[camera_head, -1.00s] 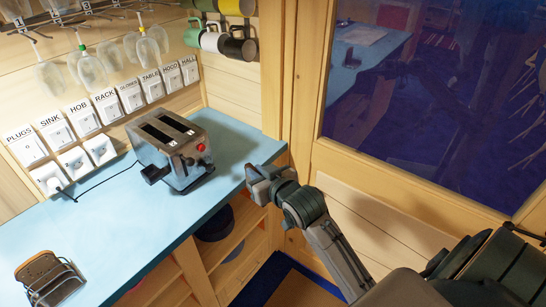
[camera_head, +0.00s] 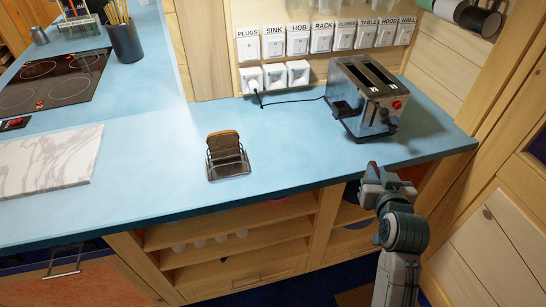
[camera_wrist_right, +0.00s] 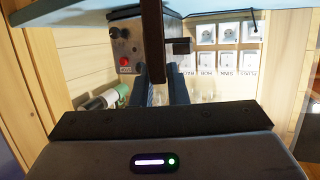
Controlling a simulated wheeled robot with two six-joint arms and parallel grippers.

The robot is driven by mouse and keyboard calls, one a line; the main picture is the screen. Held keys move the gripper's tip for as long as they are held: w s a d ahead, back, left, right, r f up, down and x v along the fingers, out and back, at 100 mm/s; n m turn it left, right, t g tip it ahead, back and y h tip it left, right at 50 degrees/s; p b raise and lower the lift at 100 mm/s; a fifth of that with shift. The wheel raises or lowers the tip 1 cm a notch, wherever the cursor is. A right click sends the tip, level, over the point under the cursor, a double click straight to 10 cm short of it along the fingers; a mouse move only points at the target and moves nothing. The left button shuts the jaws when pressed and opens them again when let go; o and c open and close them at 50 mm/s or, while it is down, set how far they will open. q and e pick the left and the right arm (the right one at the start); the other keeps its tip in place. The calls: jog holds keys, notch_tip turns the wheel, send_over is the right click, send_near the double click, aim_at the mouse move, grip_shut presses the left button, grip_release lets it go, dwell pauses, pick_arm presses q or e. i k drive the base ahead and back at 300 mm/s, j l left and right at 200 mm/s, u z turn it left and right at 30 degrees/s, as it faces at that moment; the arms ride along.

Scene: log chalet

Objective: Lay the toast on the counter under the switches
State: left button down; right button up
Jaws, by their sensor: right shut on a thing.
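My right gripper (camera_head: 386,184) is in front of the counter's front edge, below the toaster. It is shut on a thin brown slice, which looks like the toast (camera_wrist_right: 152,40), seen edge-on in the right wrist view; in the head view the gripper mostly hides it. The labelled switches (camera_head: 320,38) run along the wall in a row, with white sockets (camera_head: 274,76) below their left part. The blue counter (camera_head: 300,145) is bare between the sockets and the front edge, except for the toast rack and toaster. My left gripper is not in view.
A metal toaster (camera_head: 364,104) stands on the counter at right, its black cable running to a socket. A wire toast rack (camera_head: 228,166) with a brown slice stands left of it. A marble board (camera_head: 48,160) and hob (camera_head: 60,82) are further left. Mugs hang upper right.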

aim_at(292, 156)
jog(key=k+j, duration=0.1)
jog(key=j, duration=0.45)
jog(key=k+j, duration=0.1)
jog(key=j, duration=0.95)
jog(key=k+j, duration=0.15)
jog(key=j, duration=0.35)
jog(key=i+j, duration=0.2)
jog(key=i, duration=0.25)
jog(key=l+z, duration=0.05)
